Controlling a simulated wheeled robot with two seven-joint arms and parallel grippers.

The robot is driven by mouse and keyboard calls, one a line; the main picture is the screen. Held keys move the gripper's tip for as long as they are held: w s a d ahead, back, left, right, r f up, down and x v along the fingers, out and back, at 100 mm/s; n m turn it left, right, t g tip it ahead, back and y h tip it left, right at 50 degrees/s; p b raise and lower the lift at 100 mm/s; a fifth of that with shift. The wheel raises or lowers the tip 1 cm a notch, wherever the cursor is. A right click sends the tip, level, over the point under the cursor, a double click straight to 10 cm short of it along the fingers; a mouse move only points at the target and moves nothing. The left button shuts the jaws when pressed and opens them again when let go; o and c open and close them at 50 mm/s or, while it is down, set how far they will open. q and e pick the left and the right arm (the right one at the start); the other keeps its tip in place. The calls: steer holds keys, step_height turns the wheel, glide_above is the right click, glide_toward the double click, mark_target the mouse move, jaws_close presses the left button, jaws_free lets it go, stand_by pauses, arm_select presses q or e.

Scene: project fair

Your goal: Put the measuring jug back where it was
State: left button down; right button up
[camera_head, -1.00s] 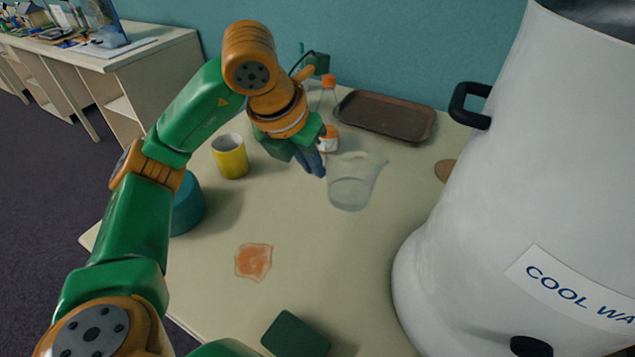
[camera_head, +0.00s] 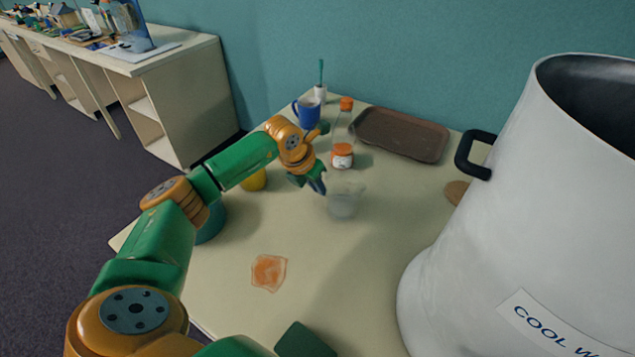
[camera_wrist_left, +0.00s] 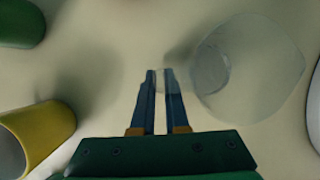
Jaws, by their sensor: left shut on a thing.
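The measuring jug (camera_head: 342,205) is clear and see-through, and looks upright in the middle of the table (camera_head: 330,290). It also shows in the left wrist view (camera_wrist_left: 245,75), to the right of the fingers. My left gripper (camera_head: 319,187) is beside its left side. In the left wrist view the gripper's blue fingers (camera_wrist_left: 160,78) are close together on a see-through part of the jug, apparently the handle. I cannot tell whether the jug's base touches the table. My right gripper is not in view.
A large white water container (camera_head: 510,210) with a black handle fills the right. A yellow mug (camera_wrist_left: 40,135) is left. A flat orange patch (camera_head: 268,272) lies in front.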

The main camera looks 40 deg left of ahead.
arm_select(q)
steer(key=shift+f, duration=0.15)
steer(key=c, duration=0.9)
jaws_free()
steer(key=shift+r, duration=0.3)
steer(key=b+v, duration=0.2)
steer(key=v, duration=0.9)
steer(key=shift+s+r, duration=0.15)
steer(key=shift+r, duration=0.25)
